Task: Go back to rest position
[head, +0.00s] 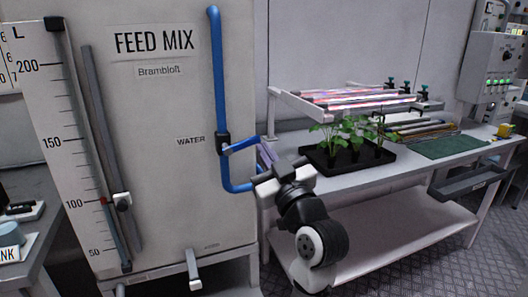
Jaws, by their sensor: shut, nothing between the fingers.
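My gripper (267,158) is in the middle of the head view, in front of the right edge of the FEED MIX tank (150,110). It is shut, with nothing seen between its fingers. A blue water pipe (217,75) runs down the tank's right side. Its blue valve lever (241,146) points right and slightly up, and its end appears close to my fingers. I cannot tell whether they touch. My wrist and forearm hide part of the bench's left end.
A bench (410,168) on the right holds a black tray of green seedlings (345,163) under a lit lamp rack (345,95) and a green mat (445,146). A gauge (65,140) with a red marker is on the tank's left. Floor shows at lower right.

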